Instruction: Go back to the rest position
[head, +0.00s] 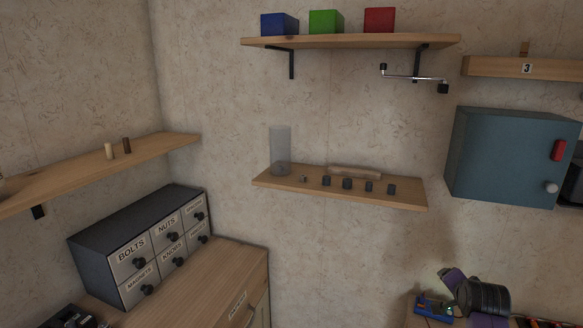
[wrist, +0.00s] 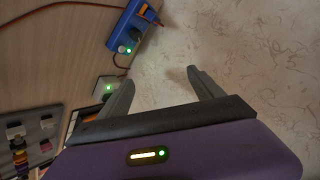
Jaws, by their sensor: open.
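My gripper shows in the wrist view (wrist: 160,92), with its two grey fingers spread apart and nothing between them. In the head view, part of my purple and black arm (head: 480,296) shows at the lower right, in front of the wall and above a wooden surface. The fingertips cannot be made out there.
A blue-grey cabinet (head: 505,155) hangs on the right wall. A middle shelf (head: 340,193) holds a clear cylinder (head: 281,150) and several dark knobs. An upper shelf (head: 350,41) bears blue, green and red boxes. A labelled drawer unit (head: 140,245) stands at left. Bare wall lies between.

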